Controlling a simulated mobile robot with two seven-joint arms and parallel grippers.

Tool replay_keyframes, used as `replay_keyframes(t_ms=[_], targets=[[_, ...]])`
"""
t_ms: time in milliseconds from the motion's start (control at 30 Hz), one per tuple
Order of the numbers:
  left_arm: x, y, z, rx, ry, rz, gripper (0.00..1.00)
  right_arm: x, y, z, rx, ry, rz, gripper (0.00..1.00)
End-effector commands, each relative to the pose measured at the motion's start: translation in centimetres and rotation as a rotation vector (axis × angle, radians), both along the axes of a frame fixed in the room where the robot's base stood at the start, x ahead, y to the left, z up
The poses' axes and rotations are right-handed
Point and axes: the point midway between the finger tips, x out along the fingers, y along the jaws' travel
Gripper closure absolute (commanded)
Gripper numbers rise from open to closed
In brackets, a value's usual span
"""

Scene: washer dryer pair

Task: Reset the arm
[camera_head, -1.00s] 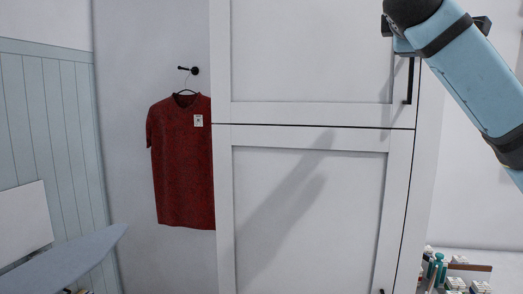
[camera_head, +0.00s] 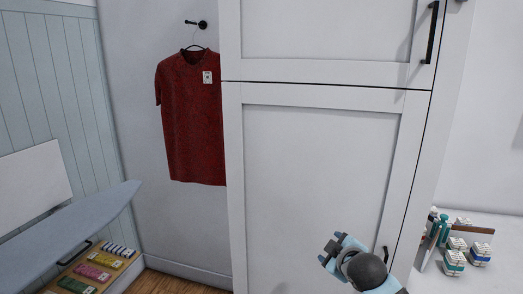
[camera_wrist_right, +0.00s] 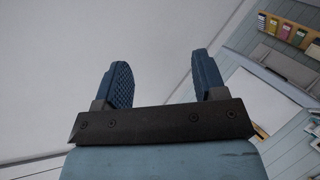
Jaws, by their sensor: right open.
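My right gripper (camera_head: 333,250) is at the bottom of the head view, in front of the lower door of the tall white cabinet (camera_head: 310,170). Its two blue fingers stand wide apart in the right wrist view (camera_wrist_right: 163,82), with nothing between them. My right arm is low and mostly out of the picture. My left gripper is not in view.
A red shirt (camera_head: 192,120) hangs on a wall hook left of the cabinet. An ironing board (camera_head: 75,222) stands at the left, above a tray of coloured boxes. A white counter (camera_head: 490,228) with small containers is at the right.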

Motion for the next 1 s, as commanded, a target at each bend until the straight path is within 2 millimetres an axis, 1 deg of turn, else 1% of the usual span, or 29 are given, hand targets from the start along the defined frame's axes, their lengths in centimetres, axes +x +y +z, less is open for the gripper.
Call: replay_keyframes(t_ms=[33, 100, 167, 200, 267, 300, 367, 400, 467, 500, 567, 600, 700, 733, 800, 833, 900, 1000], targets=[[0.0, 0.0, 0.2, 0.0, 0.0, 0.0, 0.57, -2.0, 0.3, -3.1, 0.053, 0.033, -0.001, 0.36], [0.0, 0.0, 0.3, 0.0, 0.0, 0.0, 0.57, -4.4, 0.6, -6.5, 0.129, 0.063, -0.009, 0.36], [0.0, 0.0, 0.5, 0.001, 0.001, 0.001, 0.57, -6.7, 0.7, -9.3, 0.192, 0.09, -0.021, 0.36], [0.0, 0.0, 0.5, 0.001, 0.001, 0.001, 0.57, -8.4, 0.8, -11.0, 0.232, 0.107, -0.03, 0.36], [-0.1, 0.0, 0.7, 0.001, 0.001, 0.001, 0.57, -10.9, 0.8, -13.4, 0.294, 0.131, -0.048, 0.36], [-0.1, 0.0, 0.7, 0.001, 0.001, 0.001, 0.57, -12.7, 0.8, -15.0, 0.335, 0.149, -0.062, 0.36], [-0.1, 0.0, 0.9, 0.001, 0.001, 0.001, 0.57, -15.5, 0.7, -17.2, 0.392, 0.174, -0.087, 0.36], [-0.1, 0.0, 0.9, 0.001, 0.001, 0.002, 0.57, -17.4, 0.6, -18.5, 0.431, 0.19, -0.105, 0.36], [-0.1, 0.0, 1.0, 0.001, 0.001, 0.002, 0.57, -20.4, 0.4, -20.3, 0.486, 0.212, -0.134, 0.36], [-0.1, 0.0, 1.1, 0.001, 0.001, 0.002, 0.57, -22.4, 0.3, -21.3, 0.521, 0.226, -0.155, 0.36], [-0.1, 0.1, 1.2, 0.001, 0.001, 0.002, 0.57, -25.2, 0.0, -22.7, 0.568, 0.246, -0.188, 0.36], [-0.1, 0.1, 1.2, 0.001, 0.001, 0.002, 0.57, -27.0, -0.2, -23.4, 0.596, 0.256, -0.208, 0.36], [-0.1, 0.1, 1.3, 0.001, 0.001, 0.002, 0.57, -30.7, -0.7, -24.8, 0.651, 0.276, -0.252, 0.36], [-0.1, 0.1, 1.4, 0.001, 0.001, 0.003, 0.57, -31.6, -0.8, -25.0, 0.664, 0.28, -0.263, 0.36], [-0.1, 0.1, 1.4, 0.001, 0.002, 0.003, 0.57, -33.1, -1.0, -25.5, 0.685, 0.288, -0.282, 0.36], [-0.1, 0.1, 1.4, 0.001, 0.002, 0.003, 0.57, -33.6, -1.1, -25.6, 0.693, 0.289, -0.29, 0.36], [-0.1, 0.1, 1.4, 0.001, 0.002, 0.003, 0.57, -34.3, -1.2, -25.8, 0.702, 0.292, -0.299, 0.36], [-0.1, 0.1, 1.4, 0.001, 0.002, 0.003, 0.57, -34.6, -1.3, -25.8, 0.708, 0.292, -0.302, 0.36]])
